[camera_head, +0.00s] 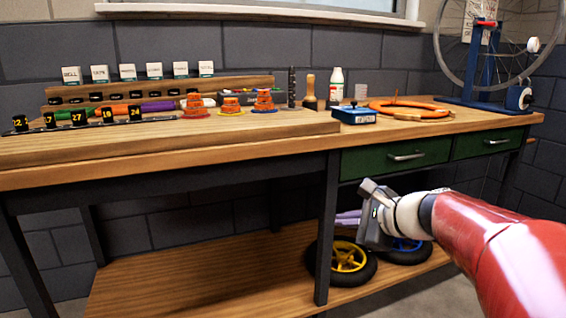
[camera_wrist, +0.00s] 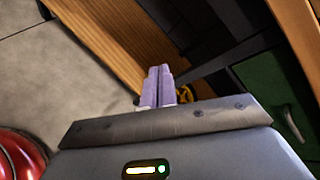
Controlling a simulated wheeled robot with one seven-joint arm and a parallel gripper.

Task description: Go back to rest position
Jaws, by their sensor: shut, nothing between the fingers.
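My gripper (camera_head: 348,218) is in front of the bench, below the worktop and near the right part of the lower shelf. In the wrist view its two pale purple fingers (camera_wrist: 157,86) are together with nothing between them. My red and white arm reaches in from the right edge of the head view. The gripper body hides part of the wheels on the lower shelf behind it.
The wooden bench (camera_head: 200,150) has two green drawers (camera_head: 395,157), both shut. A yellow-rimmed wheel (camera_head: 348,258) and a blue-rimmed wheel (camera_head: 408,250) lie on the lower shelf (camera_head: 190,275). A dark bench leg (camera_head: 327,230) stands close to my gripper. Grey floor (camera_wrist: 60,85) is clear in front.

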